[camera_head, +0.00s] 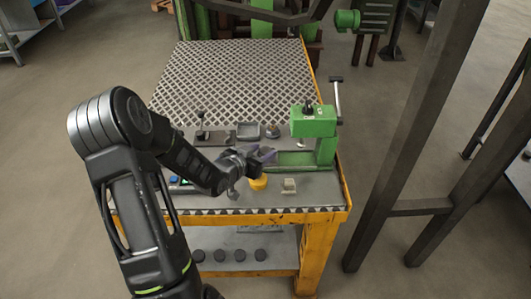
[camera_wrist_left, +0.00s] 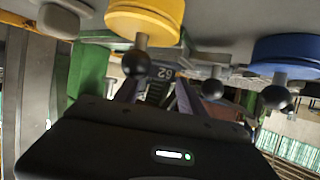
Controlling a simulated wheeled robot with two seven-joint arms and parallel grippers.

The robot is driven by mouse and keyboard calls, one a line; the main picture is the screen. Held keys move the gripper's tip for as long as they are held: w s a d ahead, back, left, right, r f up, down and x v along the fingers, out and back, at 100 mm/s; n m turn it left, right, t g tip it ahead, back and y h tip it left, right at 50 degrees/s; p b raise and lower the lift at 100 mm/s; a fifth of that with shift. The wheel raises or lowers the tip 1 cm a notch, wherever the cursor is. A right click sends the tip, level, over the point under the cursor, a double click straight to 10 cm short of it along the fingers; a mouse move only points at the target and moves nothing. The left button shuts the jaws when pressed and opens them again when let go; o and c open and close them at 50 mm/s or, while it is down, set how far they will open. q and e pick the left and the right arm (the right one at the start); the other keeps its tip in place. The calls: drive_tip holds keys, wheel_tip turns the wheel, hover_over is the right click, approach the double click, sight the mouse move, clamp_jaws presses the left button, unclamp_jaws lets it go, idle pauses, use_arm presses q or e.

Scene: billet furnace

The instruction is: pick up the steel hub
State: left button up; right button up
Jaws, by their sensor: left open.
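My left gripper (camera_head: 262,156) is open above the workbench, just behind a yellow disc (camera_head: 258,183) and left of the green press. In the wrist view its purple-grey fingers (camera_wrist_left: 157,93) are spread, with a dark part marked 62 beyond and between them. I cannot tell surely which thing is the steel hub. A small round grey metal piece (camera_head: 272,131) lies on the bench behind the gripper, apart from it. A pale grey block-like piece (camera_head: 289,186) stands at the front, right of the yellow disc. My right gripper is not visible.
The green press (camera_head: 314,122) with its lever stands at the bench's right edge. A grey square tray (camera_head: 247,131) lies behind the gripper. A blue disc with a black knob (camera_wrist_left: 288,50) shows in the wrist view. Dark discs (camera_head: 229,255) lie on the lower shelf. The patterned rear benchtop is clear.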

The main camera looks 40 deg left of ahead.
use_arm(q)
drive_tip(key=shift+w+f, duration=0.15)
drive_tip(key=shift+w, duration=0.25)
clamp_jaws()
idle(0.6)
